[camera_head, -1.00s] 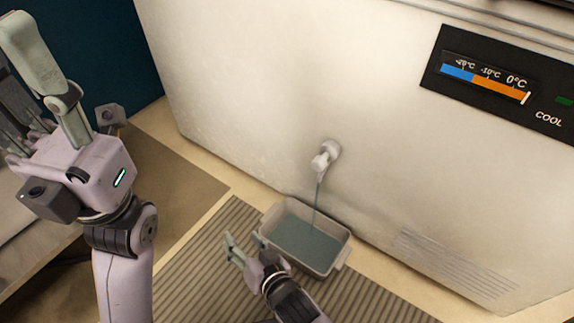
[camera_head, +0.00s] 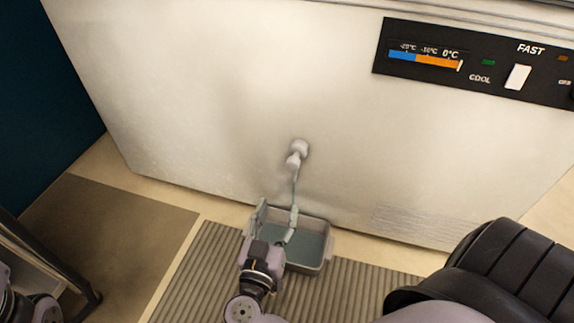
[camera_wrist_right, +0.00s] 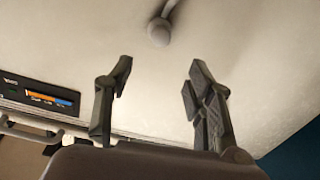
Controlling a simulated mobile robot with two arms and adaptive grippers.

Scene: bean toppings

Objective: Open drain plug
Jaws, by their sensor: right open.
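The drain plug (camera_head: 298,152) is a small pale spout low on the front of the white freezer. A thin bluish line, like a stream of liquid, runs from it down to the grey tray (camera_head: 327,246), which holds bluish liquid. My right gripper (camera_head: 277,210) is open and empty, below and a little left of the plug in the head view, in front of the tray and hiding part of it. In the right wrist view the plug (camera_wrist_right: 158,32) shows beyond the fingertips, roughly centred between the two fingers and apart from them. My left gripper is out of view.
The freezer front (camera_head: 200,110) rises behind the plug, with a control panel (camera_head: 470,65) at the upper right. A ribbed mat (camera_head: 205,270) lies under the tray. A dark-framed thing (camera_head: 45,262) stands at the lower left.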

